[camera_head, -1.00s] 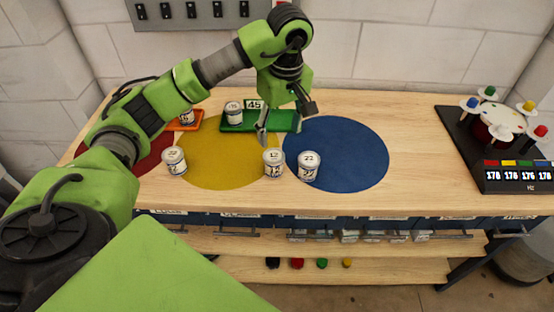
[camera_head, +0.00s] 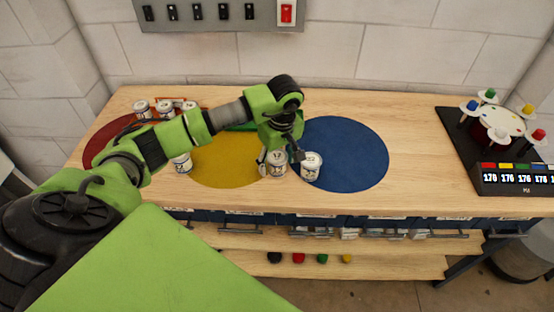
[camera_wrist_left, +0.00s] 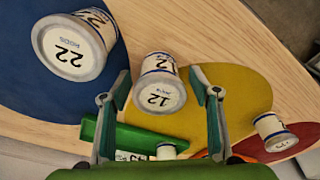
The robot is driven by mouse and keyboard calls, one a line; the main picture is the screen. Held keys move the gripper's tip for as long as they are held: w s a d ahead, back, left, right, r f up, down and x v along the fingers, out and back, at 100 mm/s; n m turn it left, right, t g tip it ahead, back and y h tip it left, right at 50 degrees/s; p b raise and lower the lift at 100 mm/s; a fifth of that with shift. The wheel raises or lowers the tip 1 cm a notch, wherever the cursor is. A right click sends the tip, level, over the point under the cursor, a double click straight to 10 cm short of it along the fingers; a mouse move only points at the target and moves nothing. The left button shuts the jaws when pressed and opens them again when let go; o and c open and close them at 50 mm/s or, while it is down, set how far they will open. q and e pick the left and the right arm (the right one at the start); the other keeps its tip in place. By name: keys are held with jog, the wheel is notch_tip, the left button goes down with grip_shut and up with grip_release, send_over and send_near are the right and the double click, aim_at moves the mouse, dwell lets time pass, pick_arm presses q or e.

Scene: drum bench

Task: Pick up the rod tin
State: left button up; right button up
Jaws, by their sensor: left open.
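Several white tins with grey rims stand on the bench. The tin marked 12 (camera_head: 277,168) stands at the right edge of the yellow disc; in the left wrist view this tin (camera_wrist_left: 158,90) lies between and just beyond my fingertips. My left gripper (camera_head: 279,162) is open around it, with a gap on each side in the wrist view (camera_wrist_left: 160,96). The tin marked 22 (camera_head: 311,167) is just right, on the blue disc, and large in the wrist view (camera_wrist_left: 72,45). The small words on the labels are too blurred to tell which is the rod tin.
Another tin (camera_head: 182,163) stands on the yellow disc's left edge. More tins (camera_head: 142,109) are at the back left near an orange tray. A green tray (camera_head: 240,126) is partly behind my arm. A black display stand (camera_head: 512,178) is at right; the bench before it is clear.

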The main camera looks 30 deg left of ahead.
pick_arm(q)
jog(key=shift+f, duration=0.2)
jog(key=c, duration=1.2)
jog(key=shift+w+r, duration=0.1)
